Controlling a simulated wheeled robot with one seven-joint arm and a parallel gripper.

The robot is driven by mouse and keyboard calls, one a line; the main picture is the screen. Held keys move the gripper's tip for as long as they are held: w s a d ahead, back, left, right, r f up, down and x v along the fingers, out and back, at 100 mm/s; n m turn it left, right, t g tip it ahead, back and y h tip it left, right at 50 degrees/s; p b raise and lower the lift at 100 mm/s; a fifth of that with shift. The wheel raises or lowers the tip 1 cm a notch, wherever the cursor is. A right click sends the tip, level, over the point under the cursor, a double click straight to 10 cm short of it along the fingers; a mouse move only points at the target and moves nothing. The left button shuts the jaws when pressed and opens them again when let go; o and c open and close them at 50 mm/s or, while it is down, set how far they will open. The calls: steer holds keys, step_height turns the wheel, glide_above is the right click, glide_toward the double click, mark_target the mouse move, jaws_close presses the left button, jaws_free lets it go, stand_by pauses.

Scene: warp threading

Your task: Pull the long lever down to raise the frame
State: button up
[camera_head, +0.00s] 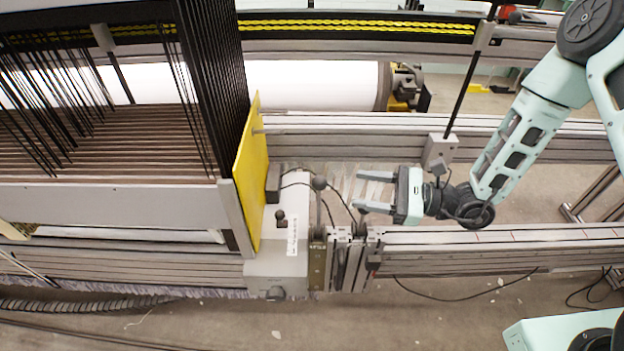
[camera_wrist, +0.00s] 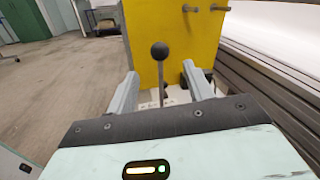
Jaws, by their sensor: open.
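The long lever (camera_head: 319,184) stands upright with a dark ball knob on a thin shaft. It also shows in the wrist view (camera_wrist: 160,51), lined up between the fingers. My gripper (camera_head: 359,191) is open and empty, pointing left at the lever. In the head view its fingertips stop a little to the right of the lever, apart from it. In the wrist view my gripper (camera_wrist: 160,75) has one finger on each side of the shaft. The lower shaft is partly hidden there by the gripper body.
A shorter dark-knobbed lever (camera_head: 280,215) stands left of the long one on the grey box (camera_head: 275,268). A yellow plate (camera_head: 251,170) rises behind them, beside the loom's dark heddles (camera_head: 212,80). Metal rails (camera_head: 500,238) run below and behind my gripper. Thin cables hang near the lever.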

steer(key=x, duration=1.1)
steer(key=shift+a, duration=0.4)
steer(key=shift+w, duration=0.1)
jaws_close()
